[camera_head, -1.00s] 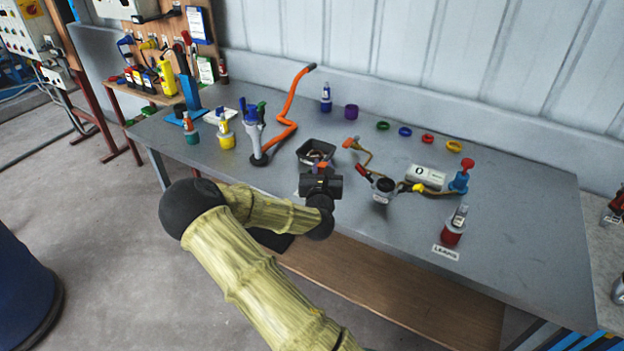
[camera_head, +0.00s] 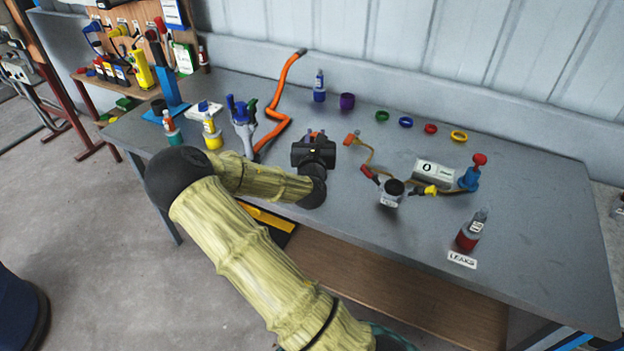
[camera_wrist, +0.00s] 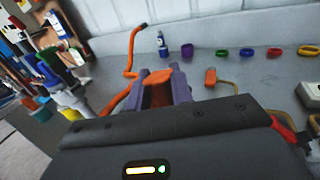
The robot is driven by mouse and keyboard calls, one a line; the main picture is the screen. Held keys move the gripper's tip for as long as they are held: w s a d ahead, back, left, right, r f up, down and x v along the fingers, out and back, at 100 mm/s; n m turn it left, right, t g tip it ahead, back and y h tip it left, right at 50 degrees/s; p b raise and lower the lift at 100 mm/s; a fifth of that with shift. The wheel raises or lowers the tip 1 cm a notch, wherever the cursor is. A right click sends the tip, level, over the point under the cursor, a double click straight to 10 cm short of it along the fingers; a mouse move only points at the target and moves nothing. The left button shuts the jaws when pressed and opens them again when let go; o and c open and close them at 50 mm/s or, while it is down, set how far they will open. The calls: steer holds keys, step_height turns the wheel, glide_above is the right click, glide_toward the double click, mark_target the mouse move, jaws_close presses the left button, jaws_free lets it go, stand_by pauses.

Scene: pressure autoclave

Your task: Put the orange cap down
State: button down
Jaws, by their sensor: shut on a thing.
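The orange cap (camera_wrist: 158,92) is between the two fingers of my gripper (camera_wrist: 160,84) in the wrist view. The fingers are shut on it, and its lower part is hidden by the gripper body. In the head view my gripper (camera_head: 315,137) is over the middle of the grey bench (camera_head: 540,215), its dark body hiding most of the cap. I cannot tell how high the cap is above the bench.
An orange hose (camera_head: 283,95) and a blue-handled device (camera_head: 241,115) stand left of my gripper. Coloured rings (camera_head: 405,122) lie at the back. The right front bench is mostly clear.

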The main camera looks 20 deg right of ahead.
steer(key=shift+s+a+f, duration=0.15)
steer(key=shift+s+a, duration=0.1)
steer(key=shift+s, duration=0.2)
step_height(320, 180, down, 6)
steer(key=shift+w+r, duration=0.1)
step_height(320, 180, down, 4)
steer(key=shift+r+p, duration=0.2)
steer(key=shift+p, duration=0.15)
steer(key=shift+f, duration=0.15)
steer(key=shift+f+b, duration=0.4)
steer(key=shift+f, duration=0.1)
